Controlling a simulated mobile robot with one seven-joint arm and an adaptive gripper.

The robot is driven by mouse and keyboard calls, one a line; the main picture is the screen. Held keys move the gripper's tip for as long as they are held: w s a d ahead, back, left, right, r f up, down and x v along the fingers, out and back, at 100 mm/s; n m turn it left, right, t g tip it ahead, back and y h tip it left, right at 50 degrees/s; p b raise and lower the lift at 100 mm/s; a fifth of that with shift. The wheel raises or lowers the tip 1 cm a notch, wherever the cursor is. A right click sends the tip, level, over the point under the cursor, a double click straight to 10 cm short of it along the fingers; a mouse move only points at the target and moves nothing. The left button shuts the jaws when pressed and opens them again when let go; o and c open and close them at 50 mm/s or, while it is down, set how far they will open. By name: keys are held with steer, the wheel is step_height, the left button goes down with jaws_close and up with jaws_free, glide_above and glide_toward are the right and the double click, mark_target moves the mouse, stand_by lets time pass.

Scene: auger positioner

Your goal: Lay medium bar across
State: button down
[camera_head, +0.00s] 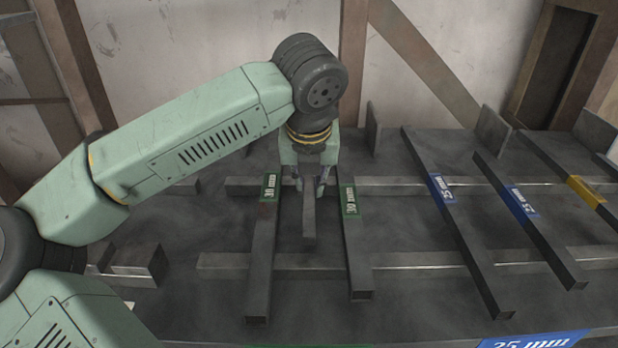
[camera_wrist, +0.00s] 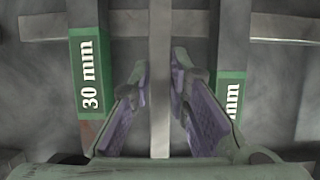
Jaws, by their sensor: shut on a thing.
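My gripper (camera_head: 312,187) points down over the bench, between two green-labelled 30 mm bars, the left one (camera_head: 263,240) and the right one (camera_head: 356,245). It is shut on a thin, short grey bar (camera_head: 309,220), which also runs lengthwise between the fingers in the wrist view (camera_wrist: 160,110). No label shows on this bar, and my gripper hides its far part in the head view. In the wrist view it passes over the rear rail (camera_wrist: 100,25). Its near end stops short of the front rail (camera_head: 225,262) in the head view. I cannot tell whether it touches the rail.
Two blue-labelled 25 mm bars (camera_head: 462,235) (camera_head: 530,225) and a yellow-labelled bar (camera_head: 588,190) lie across the rails to the right. Small steel blocks (camera_head: 140,262) stand at the left. Upright plates (camera_head: 493,130) stand at the back, near the wall.

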steer(key=shift+f, duration=0.6)
steer(key=shift+f, duration=0.2)
steer(key=c, duration=1.5)
jaws_free()
steer(key=shift+c, duration=0.2)
steer(key=shift+r, duration=0.15)
